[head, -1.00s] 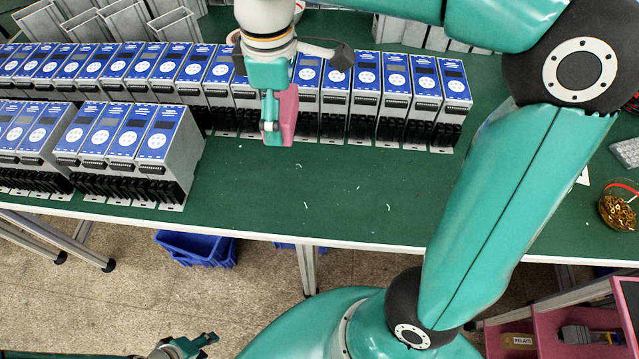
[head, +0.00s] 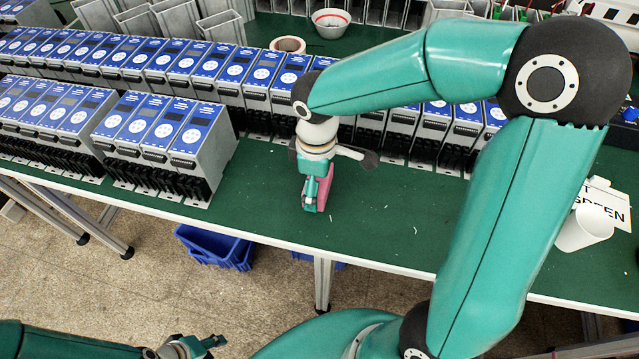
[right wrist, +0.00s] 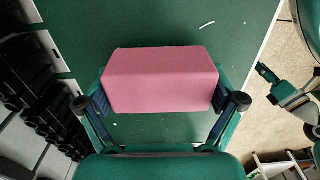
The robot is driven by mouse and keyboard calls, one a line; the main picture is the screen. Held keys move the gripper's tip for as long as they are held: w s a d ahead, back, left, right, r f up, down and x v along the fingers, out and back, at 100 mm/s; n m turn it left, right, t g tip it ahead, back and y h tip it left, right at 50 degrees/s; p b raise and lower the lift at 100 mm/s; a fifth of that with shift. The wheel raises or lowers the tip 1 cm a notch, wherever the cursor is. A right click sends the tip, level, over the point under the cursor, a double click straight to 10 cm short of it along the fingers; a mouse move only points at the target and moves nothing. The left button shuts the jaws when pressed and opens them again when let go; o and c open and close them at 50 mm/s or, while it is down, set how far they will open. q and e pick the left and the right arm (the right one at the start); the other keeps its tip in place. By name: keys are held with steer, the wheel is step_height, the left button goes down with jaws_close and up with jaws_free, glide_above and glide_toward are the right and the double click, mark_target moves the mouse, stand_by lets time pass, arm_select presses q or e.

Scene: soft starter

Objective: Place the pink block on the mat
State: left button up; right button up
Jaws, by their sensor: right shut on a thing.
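The pink block (head: 326,188) is held by my right gripper (head: 311,205) over the bare green tabletop, in front of the row of blue-faced units. In the right wrist view the pink block (right wrist: 160,82) lies crosswise between the two fingers of the right gripper (right wrist: 160,103), which press on its ends. I cannot tell how far the block is above the surface. My left gripper (head: 200,348) is at the bottom left of the head view, away from the table, apparently open and empty. I cannot make out a mat separate from the green top.
Blue-faced units (head: 235,70) stand in rows behind and to the left of the block. A white cup (head: 584,228) and a lettered sign (head: 606,200) are at the right. A bowl (head: 330,22) and tape roll (head: 288,45) sit behind. Green top (head: 390,230) is clear in front.

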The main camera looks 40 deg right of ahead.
steer(key=shift+f, duration=0.5)
steer(key=shift+f, duration=0.1)
steer(key=o, duration=0.9)
steer(key=shift+c, duration=0.2)
step_height(320, 180, up, 12)
steer(key=shift+r+p, duration=0.15)
steer(key=shift+p, duration=0.35)
steer(key=shift+s, duration=0.1)
